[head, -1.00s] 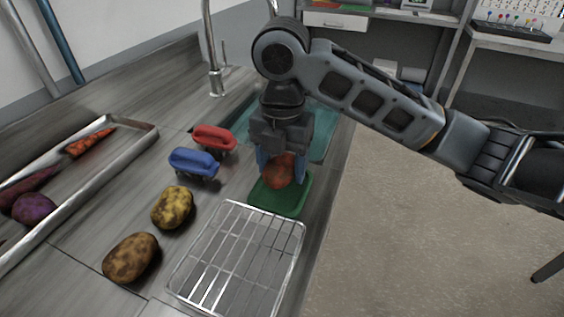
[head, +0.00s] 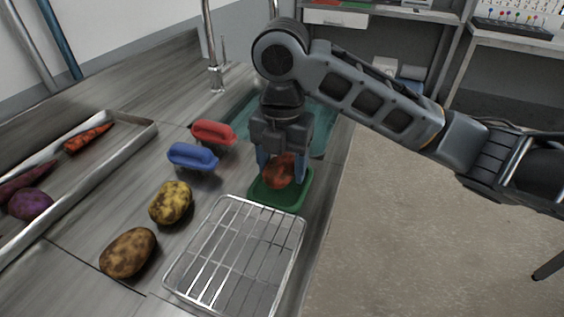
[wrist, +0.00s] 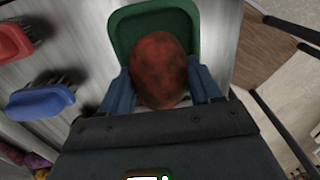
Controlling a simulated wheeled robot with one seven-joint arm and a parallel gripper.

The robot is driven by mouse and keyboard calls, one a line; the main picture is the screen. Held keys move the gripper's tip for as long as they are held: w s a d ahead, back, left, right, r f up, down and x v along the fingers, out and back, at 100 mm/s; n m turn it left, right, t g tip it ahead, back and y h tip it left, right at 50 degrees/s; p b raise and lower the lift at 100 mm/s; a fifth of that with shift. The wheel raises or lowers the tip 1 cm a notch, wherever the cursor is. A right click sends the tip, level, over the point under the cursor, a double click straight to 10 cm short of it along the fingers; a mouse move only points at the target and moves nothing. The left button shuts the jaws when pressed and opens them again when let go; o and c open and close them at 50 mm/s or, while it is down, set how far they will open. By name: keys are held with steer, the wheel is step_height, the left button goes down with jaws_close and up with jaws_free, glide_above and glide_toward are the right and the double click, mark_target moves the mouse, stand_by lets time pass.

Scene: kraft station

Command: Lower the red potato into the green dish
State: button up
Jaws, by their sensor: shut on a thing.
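The red potato (head: 279,171) is held between the two blue fingers of my gripper (head: 281,168), which is shut on it. The green dish (head: 294,199) sits on the counter directly below and around the potato in the head view. In the wrist view the potato (wrist: 160,70) covers the near part of the green dish (wrist: 124,34), with the dish's far rim showing beyond it. The potato's underside is hidden, so I cannot tell whether it touches the dish floor.
A wire rack (head: 235,258) lies just in front of the dish. A blue brush (head: 193,157), a red brush (head: 213,133), a yellow potato (head: 171,202) and a brown potato (head: 128,252) are to the left. A metal tray (head: 143,131) holds vegetables. A sink (head: 322,143) lies behind.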

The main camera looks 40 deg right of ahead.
mark_target(282, 161)
steer(key=shift+f+b, duration=0.5)
steer(key=shift+f, duration=0.2)
stand_by(0.3)
steer(key=o, duration=1.2)
steer(key=shift+r+p, duration=0.45)
steer(key=shift+r, duration=3.45)
